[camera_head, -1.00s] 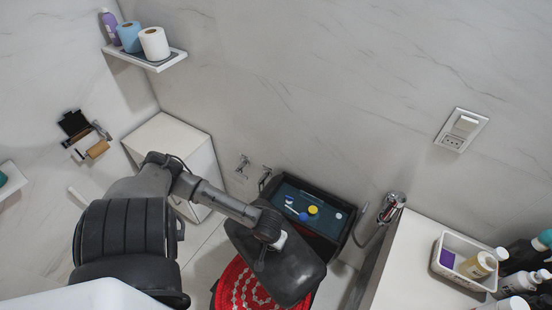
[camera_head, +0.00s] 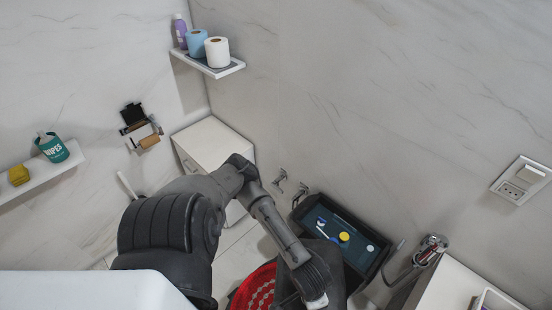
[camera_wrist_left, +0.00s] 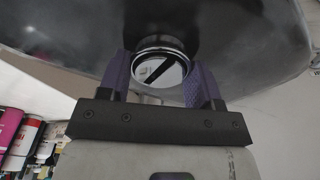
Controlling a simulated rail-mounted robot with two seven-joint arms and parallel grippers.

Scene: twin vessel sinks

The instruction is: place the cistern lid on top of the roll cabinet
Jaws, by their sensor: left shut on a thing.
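The dark grey cistern lid (camera_head: 334,262) is at the bottom of the head view, partly cut off by the edge. My left gripper (camera_head: 316,301) is above it and holds it. In the left wrist view, the purple fingers of my left gripper (camera_wrist_left: 160,82) are shut on the round knob (camera_wrist_left: 160,68) of the lid (camera_wrist_left: 240,40). The white roll cabinet (camera_head: 210,142) stands in the corner, apart from the lid; my forearm hides part of its front. My right gripper is not in view.
The open black cistern (camera_head: 374,262), with small items inside, is beside the lid. A red patterned seat cover (camera_head: 258,288) is below. A shelf (camera_head: 225,70) with rolls hangs above the cabinet. The cabinet top looks clear. A wall paper holder (camera_head: 140,125) is left of it.

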